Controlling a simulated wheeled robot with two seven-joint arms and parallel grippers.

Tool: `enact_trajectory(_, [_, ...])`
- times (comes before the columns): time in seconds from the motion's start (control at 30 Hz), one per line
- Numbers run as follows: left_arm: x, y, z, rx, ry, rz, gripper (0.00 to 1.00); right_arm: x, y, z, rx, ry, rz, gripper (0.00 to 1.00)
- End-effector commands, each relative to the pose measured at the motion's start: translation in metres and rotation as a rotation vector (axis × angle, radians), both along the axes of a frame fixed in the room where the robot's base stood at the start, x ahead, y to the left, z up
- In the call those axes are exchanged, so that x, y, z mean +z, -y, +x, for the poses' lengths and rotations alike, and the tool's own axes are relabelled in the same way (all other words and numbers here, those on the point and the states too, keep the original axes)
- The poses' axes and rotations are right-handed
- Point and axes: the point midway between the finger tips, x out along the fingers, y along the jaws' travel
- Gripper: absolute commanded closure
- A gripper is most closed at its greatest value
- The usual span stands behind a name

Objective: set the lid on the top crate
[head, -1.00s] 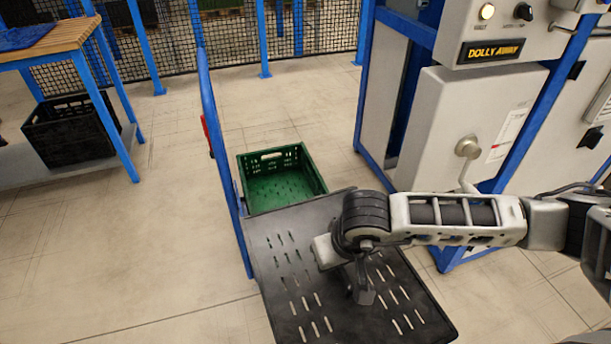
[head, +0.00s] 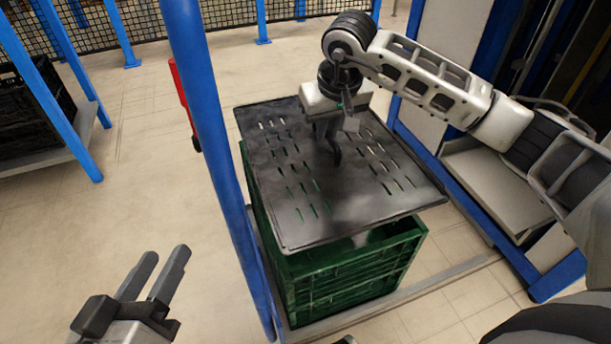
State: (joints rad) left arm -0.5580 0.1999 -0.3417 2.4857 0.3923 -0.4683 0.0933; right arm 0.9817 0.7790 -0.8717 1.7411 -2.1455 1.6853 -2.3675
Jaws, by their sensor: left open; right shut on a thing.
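The lid (head: 300,208) is a black slotted flat panel. My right gripper (head: 335,150) is shut on it near its middle and far part. The lid is over the green top crate (head: 340,262), covering most of its opening. It looks turned a little against the crate, and a gap shows along the crate's near rim. I cannot tell whether the lid touches the rim. The crate's inside is mostly hidden. My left gripper (head: 165,275) is open and empty at the lower left, apart from the crate.
A blue upright post (head: 213,150) of the dolly stands just left of the crate, between it and my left gripper. A red part (head: 185,103) sits on it. A blue-framed machine (head: 500,190) stands at the right. A black crate (head: 35,128) is at the far left.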

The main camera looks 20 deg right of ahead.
Motion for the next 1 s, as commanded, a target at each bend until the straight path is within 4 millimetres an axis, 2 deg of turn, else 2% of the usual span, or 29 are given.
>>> enact_trajectory(0.13, [-0.003, 0.002, -0.001, -0.007, 0.016, -0.025, 0.55, -0.013, 0.001, 0.002, 0.001, -0.001, 0.002, 1.00])
enact_trajectory(0.23, [0.000, 0.002, 0.000, -0.009, 0.039, -0.050, 0.55, -0.032, 0.001, 0.002, 0.001, -0.003, 0.001, 1.00])
enact_trajectory(0.4, [0.019, -0.002, 0.013, 0.010, 0.208, 0.000, 0.55, -0.059, 0.001, 0.002, 0.001, -0.001, 0.001, 1.00])
enact_trajectory(0.53, [0.028, -0.004, 0.016, 0.020, 0.276, 0.018, 0.55, -0.069, 0.001, 0.002, 0.000, 0.001, 0.001, 1.00])
enact_trajectory(0.7, [0.044, -0.006, 0.022, 0.035, 0.428, 0.057, 0.55, -0.095, 0.000, 0.002, 0.001, -0.001, 0.001, 1.00])
enact_trajectory(0.8, [0.052, -0.007, 0.023, 0.041, 0.488, 0.073, 0.55, -0.102, 0.001, 0.002, 0.001, 0.001, 0.001, 1.00])
enact_trajectory(1.0, [0.055, -0.007, 0.022, 0.043, 0.497, 0.075, 0.55, -0.101, 0.001, 0.002, 0.001, 0.003, 0.000, 1.00])
